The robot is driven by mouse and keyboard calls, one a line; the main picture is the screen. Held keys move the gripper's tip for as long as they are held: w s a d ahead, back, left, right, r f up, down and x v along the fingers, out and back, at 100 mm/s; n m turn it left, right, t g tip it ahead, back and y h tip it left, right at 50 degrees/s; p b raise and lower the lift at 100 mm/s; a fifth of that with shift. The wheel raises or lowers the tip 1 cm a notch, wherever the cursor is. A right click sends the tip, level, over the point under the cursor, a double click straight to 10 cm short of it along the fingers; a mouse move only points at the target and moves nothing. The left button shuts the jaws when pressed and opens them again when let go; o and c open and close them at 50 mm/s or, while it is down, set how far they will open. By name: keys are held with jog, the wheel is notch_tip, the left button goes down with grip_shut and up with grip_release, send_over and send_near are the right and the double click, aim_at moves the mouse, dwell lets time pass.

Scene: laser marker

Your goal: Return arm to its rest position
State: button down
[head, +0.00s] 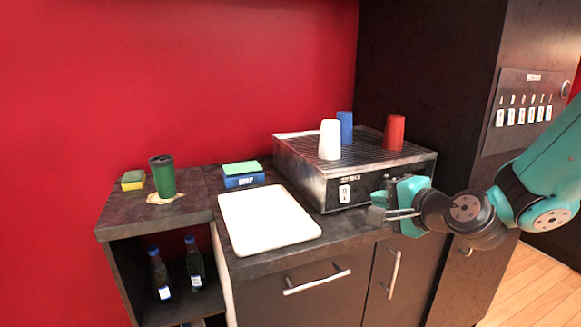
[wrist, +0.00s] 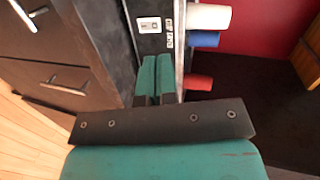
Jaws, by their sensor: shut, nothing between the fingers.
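My gripper (head: 378,206) is at the front of the counter, in front of the dark machine's right half, with my teal and black arm reaching in from the right. In the wrist view my gripper (wrist: 156,80) shows two teal fingers side by side, shut and empty. The dark machine (head: 318,178) with a slatted top stands on the counter. A white cup (head: 330,140), a blue cup (head: 345,127) and a red cup (head: 394,133) stand upside down on it. The cups also show sideways in the wrist view, at the upper right.
A white tray (head: 268,220) lies on the counter left of my gripper. A green cup (head: 163,177) and sponges stand further left. Drawer handles (head: 317,282) stick out below the counter. A tall dark cabinet (head: 430,80) with a switch panel (head: 523,112) stands behind my arm.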

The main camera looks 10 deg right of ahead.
jog(key=s+a+r+n+g+y+p, duration=0.2)
jog(key=s+a+r+n+g, duration=0.15)
jog(key=s+a+n, duration=0.3)
jog(key=s+a+r+n+g+h+p, duration=0.1)
jog(key=s+n+g, duration=0.4)
jog(key=s, duration=0.5)
jog(key=s+a+r+n+g+h+p, duration=0.1)
jog(key=s+n+g+h, duration=0.1)
jog(key=s+n+g, duration=0.3)
jog(key=s+n, duration=0.3)
jog(key=s, duration=0.3)
jog(key=shift+n+p, duration=0.3)
jog(key=shift+n, duration=0.05)
jog(key=shift+r, duration=0.1)
